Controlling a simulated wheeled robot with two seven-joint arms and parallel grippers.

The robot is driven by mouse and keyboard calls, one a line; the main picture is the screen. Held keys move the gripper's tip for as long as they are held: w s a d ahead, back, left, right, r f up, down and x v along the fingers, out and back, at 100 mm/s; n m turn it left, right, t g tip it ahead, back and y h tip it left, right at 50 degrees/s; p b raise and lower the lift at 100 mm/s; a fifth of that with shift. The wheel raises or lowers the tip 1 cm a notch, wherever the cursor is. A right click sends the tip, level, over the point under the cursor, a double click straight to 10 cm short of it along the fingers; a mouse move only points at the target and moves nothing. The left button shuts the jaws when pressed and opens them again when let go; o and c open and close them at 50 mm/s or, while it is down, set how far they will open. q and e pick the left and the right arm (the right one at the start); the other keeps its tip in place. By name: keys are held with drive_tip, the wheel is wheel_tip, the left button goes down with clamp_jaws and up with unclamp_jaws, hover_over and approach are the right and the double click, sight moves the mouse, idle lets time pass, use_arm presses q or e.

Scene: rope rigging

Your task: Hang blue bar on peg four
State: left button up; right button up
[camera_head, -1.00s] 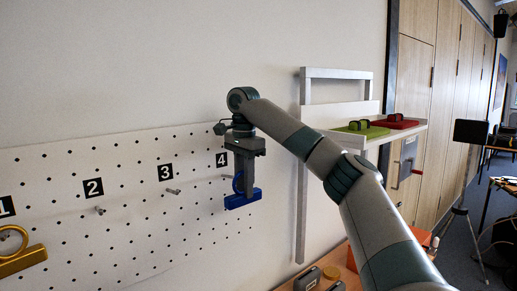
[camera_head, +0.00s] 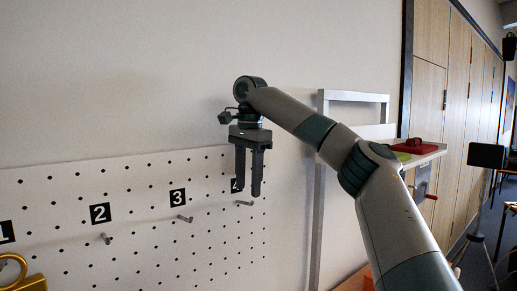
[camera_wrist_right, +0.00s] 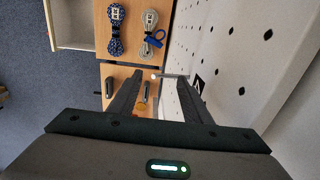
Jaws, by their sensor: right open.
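My right gripper (camera_head: 247,188) points down in front of the pegboard by peg four (camera_head: 244,203). Its two fingers are apart with nothing between them in the head view. In the right wrist view the open gripper (camera_wrist_right: 160,78) has peg four (camera_wrist_right: 172,76) showing between its fingertips. The blue bar is not on the peg or in the gripper. A small blue object with a loop (camera_wrist_right: 155,36) shows far below, beside a grey rope; I cannot tell for sure whether it is the blue bar. The number 4 label is partly hidden behind a finger. My left gripper is not in view.
The white pegboard (camera_head: 150,235) also carries peg three (camera_head: 185,218) and peg two (camera_head: 108,239), both bare. A gold bar (camera_head: 14,268) is at the left edge. A metal frame with a shelf (camera_head: 432,150) stands right of the board. Coiled ropes (camera_wrist_right: 115,33) lie below.

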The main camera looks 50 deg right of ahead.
drive_tip(key=s+d+r, duration=0.1)
drive_tip(key=s+r, duration=0.3)
drive_tip(key=r, duration=0.5)
drive_tip(key=shift+s, duration=0.25)
drive_tip(key=shift+r, duration=0.1)
idle(0.3)
